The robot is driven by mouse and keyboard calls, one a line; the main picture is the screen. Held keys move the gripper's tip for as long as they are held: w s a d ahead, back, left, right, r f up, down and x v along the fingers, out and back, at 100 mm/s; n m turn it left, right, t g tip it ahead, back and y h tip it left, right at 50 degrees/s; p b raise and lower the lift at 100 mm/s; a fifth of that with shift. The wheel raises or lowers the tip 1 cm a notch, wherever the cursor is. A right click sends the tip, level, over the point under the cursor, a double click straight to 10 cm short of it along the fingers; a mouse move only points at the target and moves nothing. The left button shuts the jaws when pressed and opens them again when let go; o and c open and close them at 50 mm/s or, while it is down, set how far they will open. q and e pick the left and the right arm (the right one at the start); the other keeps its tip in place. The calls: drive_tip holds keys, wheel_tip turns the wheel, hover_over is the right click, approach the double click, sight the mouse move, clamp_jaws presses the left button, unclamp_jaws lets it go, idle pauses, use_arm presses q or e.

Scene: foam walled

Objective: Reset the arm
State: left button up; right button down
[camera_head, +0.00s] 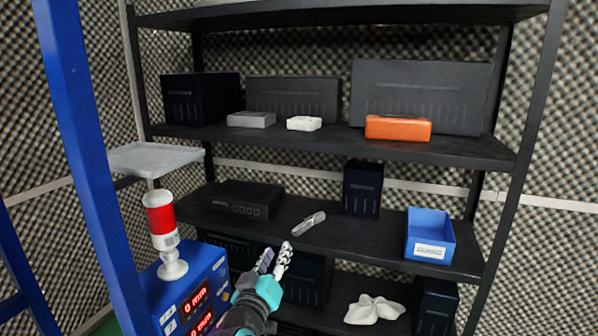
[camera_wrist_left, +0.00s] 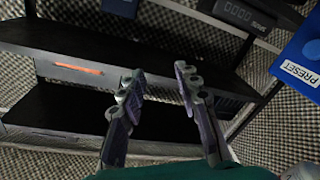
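My left gripper (camera_head: 276,254) is in front of the lower part of the black shelf rack, its fingers pointing up and away. It is empty. In the left wrist view the two fingers of my left gripper (camera_wrist_left: 159,80) stand clearly apart with nothing between them. My right gripper is in neither view.
The middle shelf (camera_head: 350,237) holds a black router-like box (camera_head: 247,199), a small grey tool (camera_head: 307,222), a dark upright box (camera_head: 362,189) and a blue bin (camera_head: 430,237). An orange case (camera_head: 398,128) sits above. A blue frame post (camera_head: 88,150) and a red-topped beacon (camera_head: 161,222) stand at left.

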use_arm(q)
drive_tip(key=s+a+f+m+g+y, duration=0.1)
drive_tip(key=s+a+f+g, duration=0.4)
drive_tip(key=s+f, duration=0.5)
drive_tip(key=s+a+f+m+g+y, duration=0.2)
drive_tip(key=s+a+f+g, duration=0.3)
drive_tip(key=s+f, duration=0.6)
drive_tip(key=s+a, duration=0.2)
drive_tip(key=s, duration=0.1)
drive_tip(key=shift+s+a+f+m+g+y, duration=0.2)
drive_tip(key=shift+s+a+m+g+y, duration=0.1)
drive_tip(key=shift+s+g+y, duration=0.1)
